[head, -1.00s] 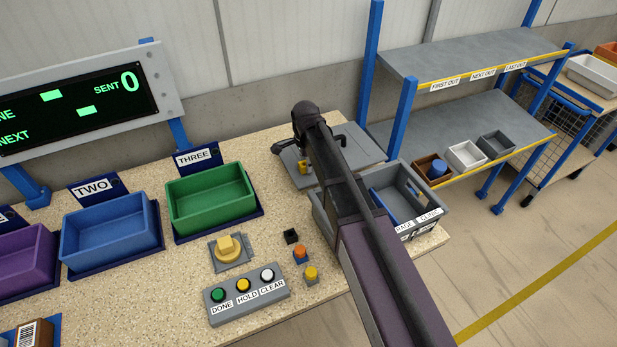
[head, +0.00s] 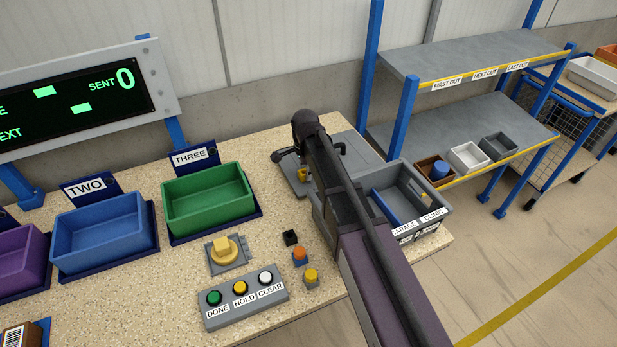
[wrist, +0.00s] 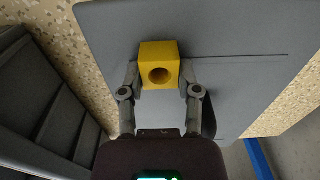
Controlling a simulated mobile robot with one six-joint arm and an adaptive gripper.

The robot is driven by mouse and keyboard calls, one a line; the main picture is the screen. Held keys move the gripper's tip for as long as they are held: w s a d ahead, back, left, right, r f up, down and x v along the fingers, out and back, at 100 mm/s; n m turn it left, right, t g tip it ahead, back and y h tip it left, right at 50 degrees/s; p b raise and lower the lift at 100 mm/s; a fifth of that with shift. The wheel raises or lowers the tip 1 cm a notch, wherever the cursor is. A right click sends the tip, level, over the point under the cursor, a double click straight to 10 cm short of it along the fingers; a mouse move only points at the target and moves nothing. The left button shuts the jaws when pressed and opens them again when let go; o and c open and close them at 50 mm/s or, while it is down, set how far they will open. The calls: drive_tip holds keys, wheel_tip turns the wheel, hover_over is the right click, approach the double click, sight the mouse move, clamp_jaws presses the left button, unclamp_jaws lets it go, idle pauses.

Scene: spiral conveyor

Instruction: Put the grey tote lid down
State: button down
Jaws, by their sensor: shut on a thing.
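The grey tote lid (wrist: 235,50) is a flat grey panel with a yellow block handle (wrist: 160,66) on it. My gripper (wrist: 160,80) is shut on the yellow handle, one finger on each side. In the head view the lid (head: 354,147) is at the back right of the speckled worktop, partly hidden by my arm. The lid looks level and at or close to the worktop; I cannot tell whether it touches. The grey tote (head: 405,203) stands open in front of the lid, with a blue item (head: 384,207) inside. The tote's ribbed wall shows at left in the wrist view (wrist: 40,90).
Green (head: 208,200) and blue (head: 100,238) bins stand to the left. A button box (head: 243,297), a yellow knob (head: 225,249) and small blocks (head: 300,254) lie in front. A blue-posted shelf (head: 470,140) stands at right. Speckled worktop (head: 150,300) is clear between the bins and button box.

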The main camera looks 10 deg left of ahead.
drive_tip(key=shift+f, duration=0.2)
drive_tip(key=shift+c, duration=1.5)
unclamp_jaws()
drive_tip(key=shift+r, duration=0.1)
wheel_tip(320, 180, up, 12)
drive_tip(key=p, duration=1.2)
